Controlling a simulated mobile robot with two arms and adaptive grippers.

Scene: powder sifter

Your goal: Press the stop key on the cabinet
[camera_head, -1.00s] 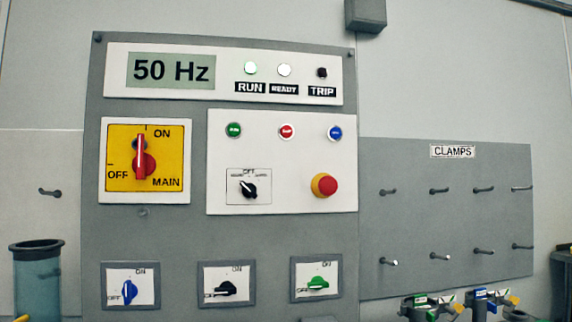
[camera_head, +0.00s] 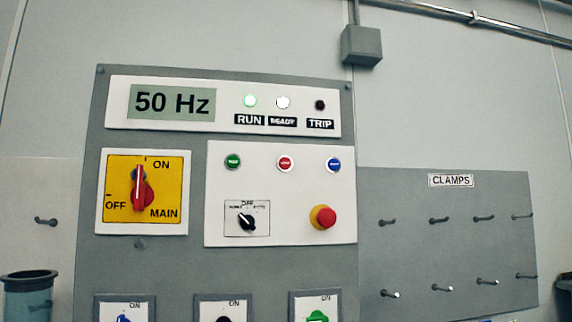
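The grey cabinet (camera_head: 158,262) fills the middle of the head view. The stop key is the small red round button (camera_head: 285,163) on its white key panel (camera_head: 300,200), between a green key (camera_head: 233,162) and a blue key (camera_head: 334,164). The lettering on the keys is too small to read surely. The display (camera_head: 172,102) reads 50 Hz. The RUN lamp (camera_head: 250,101) glows green, the READY lamp (camera_head: 283,103) looks white and the TRIP lamp (camera_head: 320,105) is dark. Neither of my grippers is in view.
A red mushroom button (camera_head: 323,217) on a yellow collar and a black selector (camera_head: 246,222) sit below the keys. A yellow main switch (camera_head: 142,190) is at left, its red handle upright. A clamps board (camera_head: 450,245) with several pegs stands right; a blue container (camera_head: 28,298) is lower left.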

